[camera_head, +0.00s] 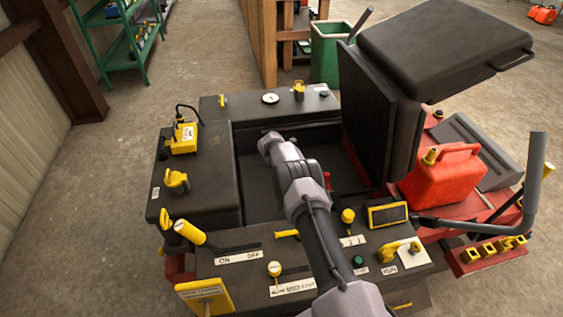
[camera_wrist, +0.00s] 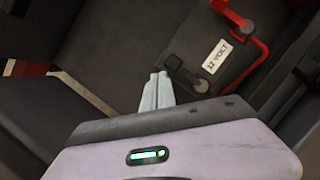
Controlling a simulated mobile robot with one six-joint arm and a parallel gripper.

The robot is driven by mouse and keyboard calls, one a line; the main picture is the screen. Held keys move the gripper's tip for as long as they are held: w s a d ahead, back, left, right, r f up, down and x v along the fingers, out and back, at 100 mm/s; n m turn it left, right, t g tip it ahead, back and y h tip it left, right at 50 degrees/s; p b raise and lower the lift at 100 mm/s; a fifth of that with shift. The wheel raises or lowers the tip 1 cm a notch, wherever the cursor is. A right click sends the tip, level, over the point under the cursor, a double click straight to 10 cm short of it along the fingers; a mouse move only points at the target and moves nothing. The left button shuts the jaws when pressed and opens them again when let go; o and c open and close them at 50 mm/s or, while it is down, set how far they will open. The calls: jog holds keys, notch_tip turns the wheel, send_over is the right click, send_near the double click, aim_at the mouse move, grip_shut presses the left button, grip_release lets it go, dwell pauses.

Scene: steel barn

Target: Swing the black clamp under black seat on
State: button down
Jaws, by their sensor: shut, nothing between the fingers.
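The black seat (camera_head: 445,42) is tipped up, leaving the bay below it open in the head view. In the wrist view a dark battery (camera_wrist: 205,32) with a "12 VOLT" label lies in the bay. The black clamp (camera_wrist: 187,74) looks like a dark bar with a round end at the battery's near side, just right of my fingertips; whether it sits on a post is unclear. My gripper (camera_wrist: 159,76) is shut and empty, its pale fingertips together. I cannot tell whether they touch the clamp. My arm hides the gripper in the head view.
A red clamp or cable (camera_wrist: 262,45) runs along the battery's right side. The bay's dark walls are close around my gripper. A control panel (camera_head: 235,243) with yellow levers is in front, and a red fuel can (camera_head: 440,180) stands right of the seat.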

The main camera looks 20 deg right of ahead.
jog(key=p+v, duration=0.5)
jog(key=v, duration=0.9)
jog(key=shift+a+r+p, duration=0.15)
jog(key=shift+r+p, duration=0.05)
jog(key=shift+p, duration=0.15)
jog(key=shift+s, duration=0.15)
